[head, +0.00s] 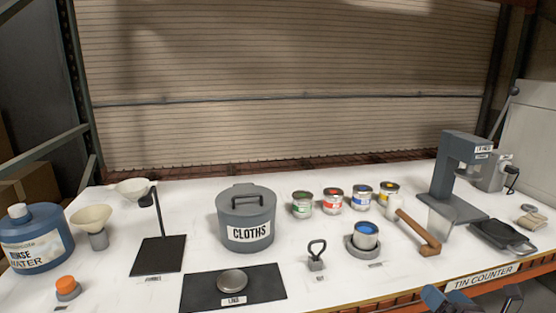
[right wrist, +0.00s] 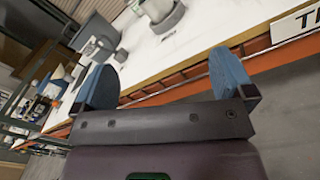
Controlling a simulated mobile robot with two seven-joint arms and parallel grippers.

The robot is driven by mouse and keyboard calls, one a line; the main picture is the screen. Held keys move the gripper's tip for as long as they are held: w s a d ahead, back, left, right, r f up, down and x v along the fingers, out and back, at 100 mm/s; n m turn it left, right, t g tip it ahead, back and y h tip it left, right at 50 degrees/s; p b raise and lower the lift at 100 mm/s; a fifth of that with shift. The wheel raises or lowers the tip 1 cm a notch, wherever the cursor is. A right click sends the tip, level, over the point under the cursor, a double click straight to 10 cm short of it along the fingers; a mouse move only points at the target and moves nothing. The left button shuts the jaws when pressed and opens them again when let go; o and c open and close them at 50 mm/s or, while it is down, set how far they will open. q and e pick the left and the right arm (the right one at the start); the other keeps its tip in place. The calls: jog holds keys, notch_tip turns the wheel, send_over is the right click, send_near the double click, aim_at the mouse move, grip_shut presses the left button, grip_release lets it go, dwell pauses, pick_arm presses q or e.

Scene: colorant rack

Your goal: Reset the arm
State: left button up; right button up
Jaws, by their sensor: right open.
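My right gripper (head: 472,298) shows at the bottom edge of the head view, in front of the table's front edge near the TIN COUNTER label. Most of that arm is out of the picture. In the right wrist view, the right gripper (right wrist: 160,82) has its two blue fingers wide apart with nothing between them. It is clear of the table (right wrist: 215,40), whose orange front edge runs behind the fingers. My left gripper is in neither view.
The white table holds a CLOTHS bin (head: 247,218), several small paint tins, a tin with blue paint (head: 366,236), a wooden-handled hammer-like tool (head: 420,234), a grey press-like stand (head: 447,180), a dark tray (head: 502,237) and a RINSE WATER jug (head: 35,240). Bare tabletop lies between them.

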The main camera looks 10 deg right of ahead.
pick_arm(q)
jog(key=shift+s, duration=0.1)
pick_arm(e)
jog(key=s+a+f+m+g+h, duration=0.1)
jog(key=s+a+f+m, duration=0.3)
jog(key=m, duration=0.6)
jog(key=s+a+f+m+g+h, duration=0.1)
jog(key=s+a+f+m+g, duration=0.2)
jog(key=s+a+f+m, duration=0.2)
jog(key=s+a+f+m+g, duration=0.2)
jog(key=s+a+f+m, duration=0.3)
jog(key=s+f+m, duration=0.4)
notch_tip(320, 180, down, 2)
jog(key=m, duration=0.7)
jog(key=shift+a+f+h, duration=0.15)
jog(key=shift+f+h, duration=0.05)
jog(key=shift+h, duration=0.2)
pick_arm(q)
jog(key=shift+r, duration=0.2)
